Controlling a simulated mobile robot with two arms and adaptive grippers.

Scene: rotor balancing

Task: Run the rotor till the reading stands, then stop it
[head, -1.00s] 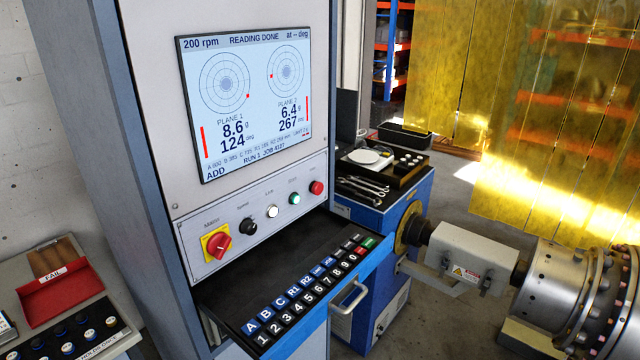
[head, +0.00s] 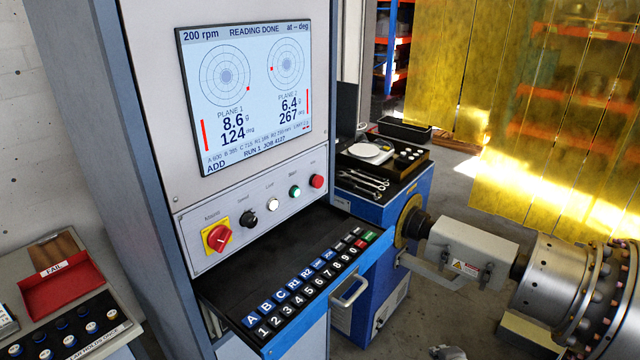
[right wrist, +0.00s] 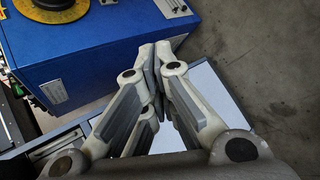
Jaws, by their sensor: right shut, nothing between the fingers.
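The screen (head: 247,92) reads "200 rpm", "READING DONE" and "at -- deg". Plane 1 shows 8.6 g at 124 deg and plane 2 shows 6.4 g at 267 deg. Below it, the panel (head: 195,252) holds a black knob (head: 249,218), a white button (head: 272,205), a green button (head: 295,192) and a red button (head: 317,181). The metal rotor (head: 562,290) lies at the right; whether it turns is unclear. My right gripper (head: 447,352) just shows at the bottom edge, well away from the buttons. In the right wrist view its fingers (right wrist: 160,55) are together and empty.
A keypad shelf (head: 310,285) juts out below the panel. A blue cabinet (head: 380,215) with tools on top stands behind it. A yellow curtain (head: 560,120) hangs at the back right. A red FAIL tray (head: 62,286) sits at the lower left.

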